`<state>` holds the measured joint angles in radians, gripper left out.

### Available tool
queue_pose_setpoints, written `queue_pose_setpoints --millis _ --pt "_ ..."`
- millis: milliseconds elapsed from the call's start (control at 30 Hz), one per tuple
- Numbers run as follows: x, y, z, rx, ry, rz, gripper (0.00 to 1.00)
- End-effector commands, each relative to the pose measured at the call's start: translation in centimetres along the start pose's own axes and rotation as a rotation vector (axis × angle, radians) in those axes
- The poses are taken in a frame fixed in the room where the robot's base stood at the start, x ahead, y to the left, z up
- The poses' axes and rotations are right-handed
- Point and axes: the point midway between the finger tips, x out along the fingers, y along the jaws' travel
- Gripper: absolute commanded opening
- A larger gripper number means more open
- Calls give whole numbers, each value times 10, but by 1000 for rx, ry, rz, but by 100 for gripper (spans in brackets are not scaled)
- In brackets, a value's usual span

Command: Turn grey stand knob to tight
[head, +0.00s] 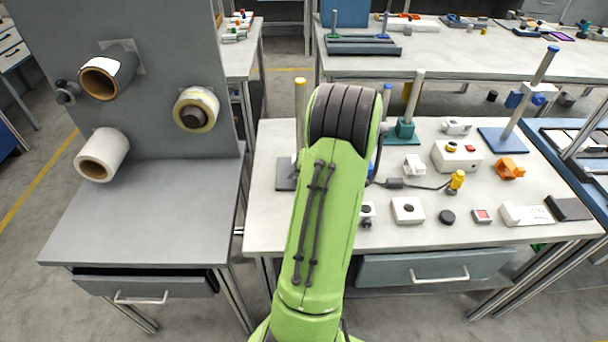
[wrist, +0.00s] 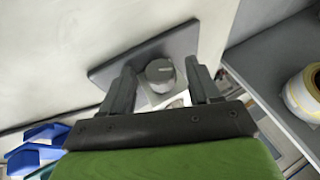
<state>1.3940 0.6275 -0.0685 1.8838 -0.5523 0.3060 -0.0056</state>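In the wrist view, a round grey knob (wrist: 160,73) with a pale mark on its top stands over a dark grey base plate (wrist: 115,72). My gripper (wrist: 161,66) is open, with one finger on each side of the knob. I cannot tell whether the fingers touch it. A small whitish patch shows below the knob, partly hidden by the gripper. In the head view, the grey stand's base (head: 285,174) and a yellow-topped post (head: 300,100) show left of my arm. My arm hides the knob and gripper there.
A grey panel (head: 180,60) with several rolls stands left, behind a bare grey bench top (head: 145,215). A green stand (head: 404,130), a switch box (head: 457,156) and several small parts lie right of my arm.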

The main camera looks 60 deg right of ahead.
Motion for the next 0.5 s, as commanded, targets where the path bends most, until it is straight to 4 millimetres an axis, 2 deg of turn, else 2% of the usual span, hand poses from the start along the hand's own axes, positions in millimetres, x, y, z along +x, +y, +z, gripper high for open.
queue_pose_setpoints --millis 267,367,500 --pt "-4 0 -1 -1 2 1 61" --pt "-21 -1 -2 -1 4 2 61" --pt "-61 -1 -2 0 6 3 61"
